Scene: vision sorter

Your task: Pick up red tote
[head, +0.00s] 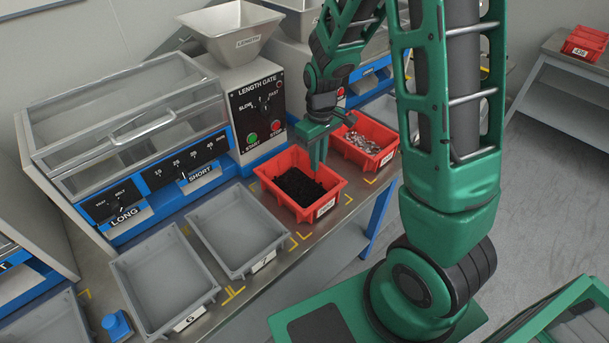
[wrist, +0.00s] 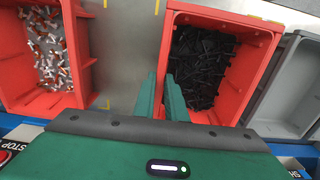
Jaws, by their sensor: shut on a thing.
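A red tote (head: 308,215) full of black pieces stands on the grey bench in front of the machine marked LENGTH GATE. It has a white label on its front. My gripper (head: 318,165) reaches down at its right side. In the wrist view, my gripper (wrist: 163,98) has its two fingers on either side of the left wall of this red tote (wrist: 257,72), shut on that wall. The tote looks level; I cannot tell whether it touches the bench. A second red tote (head: 356,157) with small light and orange pieces stands to the right, also in the wrist view (wrist: 84,62).
Two empty grey totes (head: 238,232) (head: 165,280) stand left of the red tote. The machine (head: 262,110) with START and STOP buttons is close behind it. Bare bench lies between the red totes. Another red tote (head: 583,44) sits on a stand at the far right.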

